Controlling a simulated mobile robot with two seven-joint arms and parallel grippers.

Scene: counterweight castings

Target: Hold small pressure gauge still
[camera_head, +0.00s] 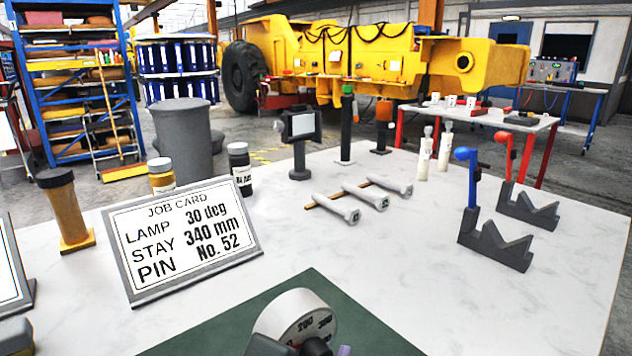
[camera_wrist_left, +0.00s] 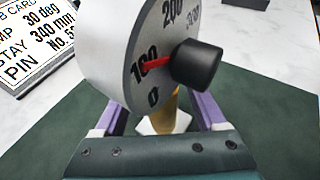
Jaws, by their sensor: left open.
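The small pressure gauge (camera_head: 292,312) shows at the bottom edge of the head view, cut off below. In the left wrist view the gauge (camera_wrist_left: 120,45) has a round pale dial with black numbers, a red needle close to 100 and a black knob (camera_wrist_left: 197,67) in front. A brass stem (camera_wrist_left: 171,104) and a pale foot show below the dial. My left gripper (camera_wrist_left: 163,112) is open, with one purple finger on each side of the stem. The fingers look apart from the stem; the dial hides part of them. My right gripper is out of view.
The gauge is over a green mat (camera_head: 225,330) on a white marbled table (camera_head: 450,290). A job card (camera_head: 185,238) stands to its left. Pale pins (camera_head: 338,207) lie behind, and grey notched blocks (camera_head: 495,245) stand at right. The tabletop at front right is clear.

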